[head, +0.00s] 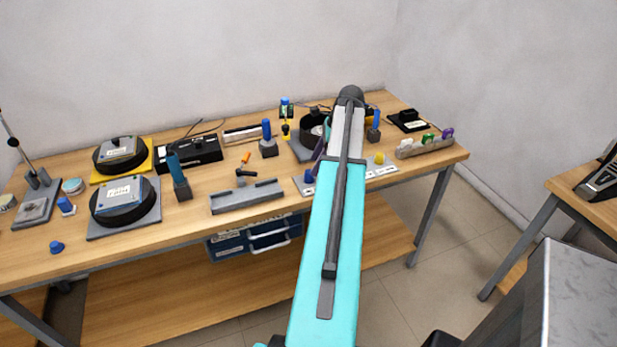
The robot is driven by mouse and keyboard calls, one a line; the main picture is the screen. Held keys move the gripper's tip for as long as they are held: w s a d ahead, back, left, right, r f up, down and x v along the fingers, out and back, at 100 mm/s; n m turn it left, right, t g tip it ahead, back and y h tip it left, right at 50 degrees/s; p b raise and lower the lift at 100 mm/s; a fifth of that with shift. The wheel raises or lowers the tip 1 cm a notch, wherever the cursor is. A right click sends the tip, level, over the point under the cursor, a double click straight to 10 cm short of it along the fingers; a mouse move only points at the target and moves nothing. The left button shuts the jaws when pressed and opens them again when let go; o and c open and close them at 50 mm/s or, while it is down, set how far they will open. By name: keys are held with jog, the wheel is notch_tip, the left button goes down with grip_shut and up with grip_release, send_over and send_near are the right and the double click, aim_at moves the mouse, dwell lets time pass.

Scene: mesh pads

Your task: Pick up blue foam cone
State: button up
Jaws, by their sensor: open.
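A small blue piece (57,247) lies alone near the front edge of the table's left end; it looks like a short cone, but it is too small to be sure. Another small blue piece (309,176) stands on a pale, labelled strip (378,170) in the middle right of the table, close beside my arm, and its shape is also unclear. My turquoise arm reaches up over the table's right half. My gripper does not show; the arm hides part of the table there. Nothing visible touches the blue piece at the left.
The wooden table (190,215) holds round dark pads on plates (125,203), a black box (188,153), a grey slotted block (247,196) and blue-handled tools (180,178). A small yellow piece (379,158) is on the pale strip. Bare wood surrounds the left blue piece.

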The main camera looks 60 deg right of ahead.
aim_at(309, 176)
jog(key=shift+p+x, duration=1)
jog(key=shift+x, duration=1.6)
jog(key=shift+d, duration=0.15)
jog(key=c, duration=1.1)
